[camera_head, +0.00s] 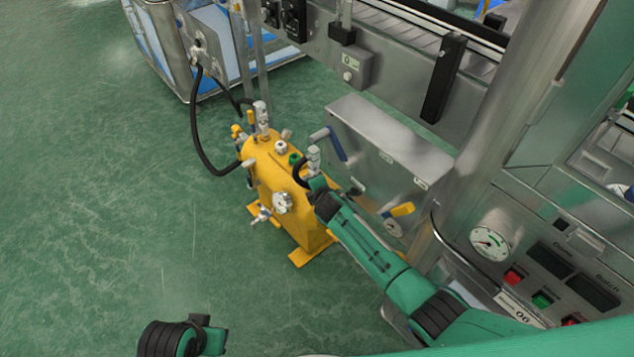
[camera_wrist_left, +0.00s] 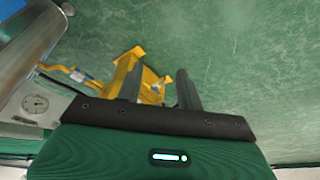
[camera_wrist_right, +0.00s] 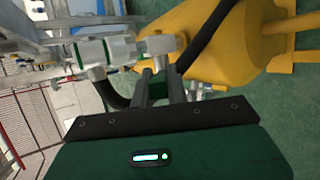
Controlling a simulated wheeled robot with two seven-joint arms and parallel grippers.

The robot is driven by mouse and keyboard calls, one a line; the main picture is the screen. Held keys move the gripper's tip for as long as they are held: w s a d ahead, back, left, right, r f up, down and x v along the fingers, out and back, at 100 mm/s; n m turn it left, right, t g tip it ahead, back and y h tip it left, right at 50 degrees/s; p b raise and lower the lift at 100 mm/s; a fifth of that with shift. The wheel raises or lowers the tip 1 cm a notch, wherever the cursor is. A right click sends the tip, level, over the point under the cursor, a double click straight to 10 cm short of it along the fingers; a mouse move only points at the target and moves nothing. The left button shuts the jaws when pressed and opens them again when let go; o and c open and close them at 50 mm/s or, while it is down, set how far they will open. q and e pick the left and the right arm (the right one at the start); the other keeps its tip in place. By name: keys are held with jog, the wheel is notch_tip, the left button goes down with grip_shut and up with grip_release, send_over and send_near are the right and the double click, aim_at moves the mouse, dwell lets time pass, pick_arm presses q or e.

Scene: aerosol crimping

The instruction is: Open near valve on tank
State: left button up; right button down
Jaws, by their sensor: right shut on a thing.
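The yellow tank (camera_head: 285,195) stands on the green floor, left of the steel machine. The near valve (camera_head: 313,157), a grey fitting, rises from the tank's top on the machine side. My right gripper (camera_head: 316,178) reaches in from the lower right and is shut at this valve. In the right wrist view the fingers (camera_wrist_right: 161,82) close at the grey valve fitting (camera_wrist_right: 158,45); the exact contact is partly hidden. My left gripper (camera_wrist_left: 160,85) is open and empty, with the tank (camera_wrist_left: 128,75) farther off beyond its fingers.
A second valve fitting (camera_head: 261,115) stands at the tank's far end, with a black hose (camera_head: 200,150) looping left. The steel cabinet (camera_head: 385,145) with a blue lever (camera_head: 338,145) stands close right of the tank. The floor to the left is clear.

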pick_arm(q)
jog(key=shift+x, duration=0.85)
jog(key=shift+s+f, duration=0.1)
pick_arm(e)
jog(key=c, duration=1.4)
grip_release()
jog(key=shift+r, duration=0.1)
